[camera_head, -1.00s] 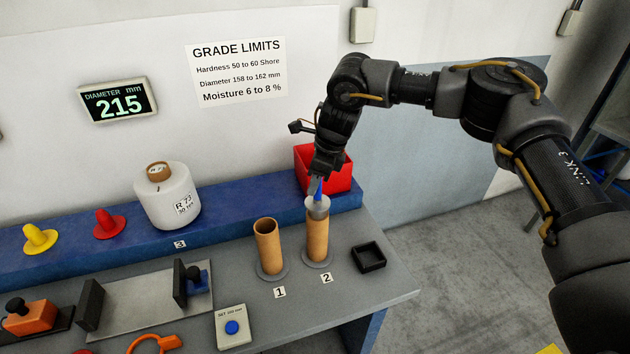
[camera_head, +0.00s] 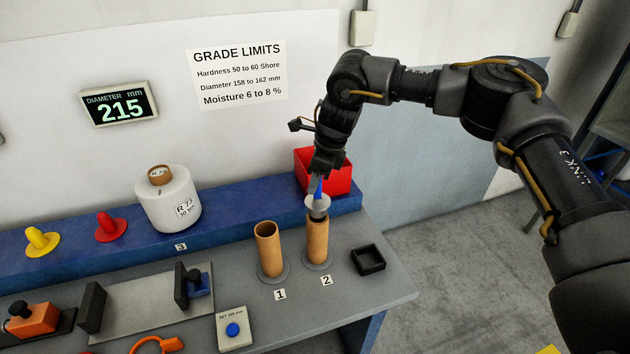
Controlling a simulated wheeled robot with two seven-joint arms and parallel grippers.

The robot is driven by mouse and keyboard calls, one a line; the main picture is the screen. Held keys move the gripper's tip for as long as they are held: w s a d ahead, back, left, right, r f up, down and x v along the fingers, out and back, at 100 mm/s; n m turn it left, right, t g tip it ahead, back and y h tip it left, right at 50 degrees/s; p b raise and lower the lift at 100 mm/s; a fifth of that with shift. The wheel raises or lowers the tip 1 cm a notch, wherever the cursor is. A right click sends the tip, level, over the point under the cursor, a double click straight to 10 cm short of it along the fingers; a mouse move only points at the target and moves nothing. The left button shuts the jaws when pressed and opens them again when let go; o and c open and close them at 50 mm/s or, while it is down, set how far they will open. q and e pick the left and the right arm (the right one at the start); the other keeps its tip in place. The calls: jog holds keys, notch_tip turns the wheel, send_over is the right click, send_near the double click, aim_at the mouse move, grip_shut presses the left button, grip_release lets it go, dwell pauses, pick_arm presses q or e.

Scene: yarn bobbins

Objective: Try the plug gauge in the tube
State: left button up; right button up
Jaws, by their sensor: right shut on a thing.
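The plug gauge (camera_head: 317,206) has a grey round body and a blue handle. My right gripper (camera_head: 318,182) is shut on the blue handle and holds the gauge upright at the mouth of tube 2 (camera_head: 317,240). The gauge's lower end meets the tube's top; how far it sits inside is hard to tell. Tube 2 is a brown cardboard tube standing on a round grey base. A second brown tube, tube 1 (camera_head: 269,248), stands open and empty-looking to its left. My left gripper is not in view.
A red bin (camera_head: 340,178) stands just behind the gripper on the blue ledge. A small black tray (camera_head: 368,260) lies right of tube 2. A white yarn bobbin (camera_head: 168,202) stands on the ledge left. A display (camera_head: 119,104) reads 215 mm.

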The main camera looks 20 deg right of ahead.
jog(key=shift+r+p, duration=1.8)
jog(key=shift+r, duration=1.05)
jog(key=shift+f, duration=0.15)
jog(key=shift+f+b, duration=1.7)
jog(key=shift+f, duration=1.05)
jog(key=shift+f+b, duration=0.55)
jog(key=shift+f, duration=0.3)
jog(key=shift+r+p, duration=0.45)
jog(key=shift+r, duration=0.15)
jog(key=shift+r+p, duration=2)
jog(key=shift+r, duration=1.15)
